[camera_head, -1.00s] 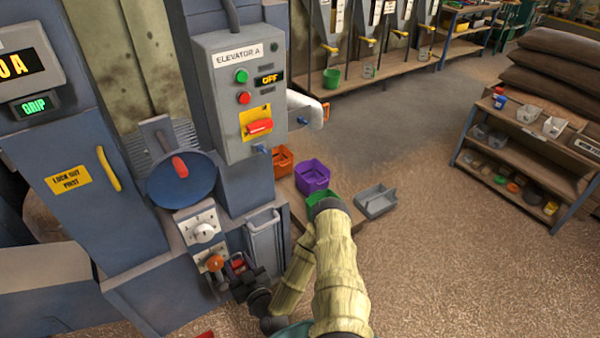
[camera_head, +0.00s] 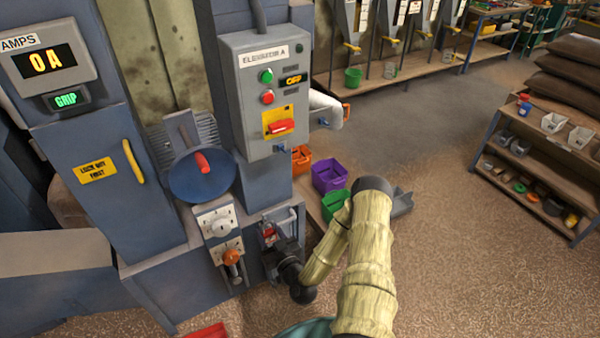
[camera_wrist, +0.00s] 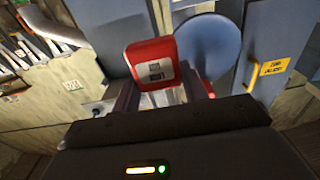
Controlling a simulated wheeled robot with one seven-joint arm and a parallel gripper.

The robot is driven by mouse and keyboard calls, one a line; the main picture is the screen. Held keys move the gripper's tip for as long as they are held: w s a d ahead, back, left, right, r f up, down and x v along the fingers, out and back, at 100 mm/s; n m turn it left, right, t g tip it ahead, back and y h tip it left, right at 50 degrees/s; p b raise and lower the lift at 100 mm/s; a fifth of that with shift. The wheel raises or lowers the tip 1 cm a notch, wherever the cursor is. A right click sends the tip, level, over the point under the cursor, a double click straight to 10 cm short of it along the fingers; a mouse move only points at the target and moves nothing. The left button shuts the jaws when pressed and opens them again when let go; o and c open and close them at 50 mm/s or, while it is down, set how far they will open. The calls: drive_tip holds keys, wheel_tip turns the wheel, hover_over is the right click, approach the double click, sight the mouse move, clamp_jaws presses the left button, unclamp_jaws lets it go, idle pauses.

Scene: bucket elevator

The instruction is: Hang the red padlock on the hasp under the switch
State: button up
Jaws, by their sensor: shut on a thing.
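The red padlock (camera_wrist: 152,66) is between my gripper's fingers (camera_wrist: 165,95) in the wrist view, its red body with a dark label facing the camera. In the head view my gripper (camera_head: 272,240) is low in front of the blue machine, with a small red part of the padlock (camera_head: 268,233) showing. The switch (camera_head: 280,127) is a red handle on a yellow plate on the grey ELEVATOR A box (camera_head: 254,97), whose display reads OFF. A small blue piece, perhaps the hasp (camera_head: 281,147), shows at the box's lower edge, above and apart from my gripper.
A blue disc with a red handle (camera_head: 203,163) and a knob panel (camera_head: 217,225) stand left of my gripper. Orange, purple (camera_head: 329,176) and green bins sit behind my arm. A white roll (camera_head: 325,104) juts out right of the box.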

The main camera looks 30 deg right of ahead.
drive_tip(key=w+d+r+p, duration=0.3)
drive_tip(key=w+d+r, duration=0.1)
drive_tip(key=d+r, duration=0.8)
wheel_tip(320, 180, up, 3)
drive_tip(key=shift+d+r, duration=0.2)
drive_tip(key=shift+d, duration=0.2)
drive_tip(key=shift+w, duration=0.1)
drive_tip(key=shift+w+a+p, duration=0.1)
drive_tip(key=shift+w+p, duration=0.55)
drive_tip(key=shift+w, duration=2.1)
drive_tip(key=shift+r, duration=0.1)
drive_tip(key=shift+w+b, duration=0.1)
drive_tip(key=shift+b, duration=0.45)
